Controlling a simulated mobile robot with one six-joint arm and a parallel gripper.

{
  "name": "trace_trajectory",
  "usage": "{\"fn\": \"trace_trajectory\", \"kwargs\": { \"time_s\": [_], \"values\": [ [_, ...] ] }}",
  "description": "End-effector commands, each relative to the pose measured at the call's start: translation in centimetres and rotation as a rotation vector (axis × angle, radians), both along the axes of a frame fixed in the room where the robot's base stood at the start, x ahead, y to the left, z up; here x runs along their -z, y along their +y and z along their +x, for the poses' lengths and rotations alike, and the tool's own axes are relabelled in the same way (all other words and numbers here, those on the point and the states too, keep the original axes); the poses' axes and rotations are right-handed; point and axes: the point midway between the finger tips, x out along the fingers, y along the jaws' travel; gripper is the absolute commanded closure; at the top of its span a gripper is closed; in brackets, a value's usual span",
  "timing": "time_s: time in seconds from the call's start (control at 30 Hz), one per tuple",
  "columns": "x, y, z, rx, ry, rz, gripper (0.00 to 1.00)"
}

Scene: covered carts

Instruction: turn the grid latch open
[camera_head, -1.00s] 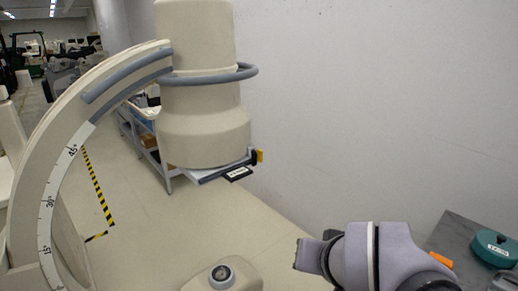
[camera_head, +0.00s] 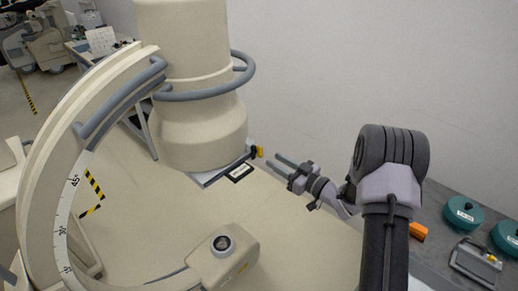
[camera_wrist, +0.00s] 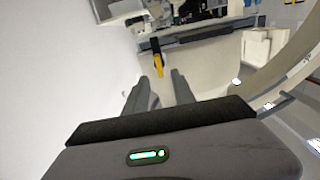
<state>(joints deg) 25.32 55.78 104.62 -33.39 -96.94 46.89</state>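The grid latch (camera_head: 258,152) is a small yellow lever with a dark base, at the right edge of the flat grid plate (camera_head: 208,179) under the large cream cylinder. In the wrist view the yellow latch (camera_wrist: 159,66) hangs down from a dark edge, just beyond and roughly between my fingertips. My gripper (camera_head: 272,158) is to the right of the latch, its fingers pointing at it. The fingers (camera_wrist: 160,76) are apart with nothing between them. The gripper appears close to the latch but not touching it.
The cream C-shaped arm (camera_head: 108,100) curves around the left, with a cream housing (camera_head: 223,258) below. A grey ring rail (camera_head: 246,78) circles the cylinder. At right, a grey table holds teal round containers (camera_head: 462,213) and an orange block (camera_head: 418,231). A white wall (camera_head: 350,60) stands behind.

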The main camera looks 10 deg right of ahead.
Motion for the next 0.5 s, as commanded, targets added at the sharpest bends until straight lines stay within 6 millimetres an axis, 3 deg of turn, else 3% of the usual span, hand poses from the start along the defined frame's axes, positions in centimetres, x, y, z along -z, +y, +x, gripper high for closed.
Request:
{"fn": "trace_trajectory", "kwargs": {
  "time_s": [0.23, 0.5],
  "values": [
    [-0.1, 3.5, 4.7, -0.001, -0.001, -0.002, 0.69],
    [-0.1, 4.8, 6.7, 0.002, -0.001, -0.001, 0.69]
  ]
}}
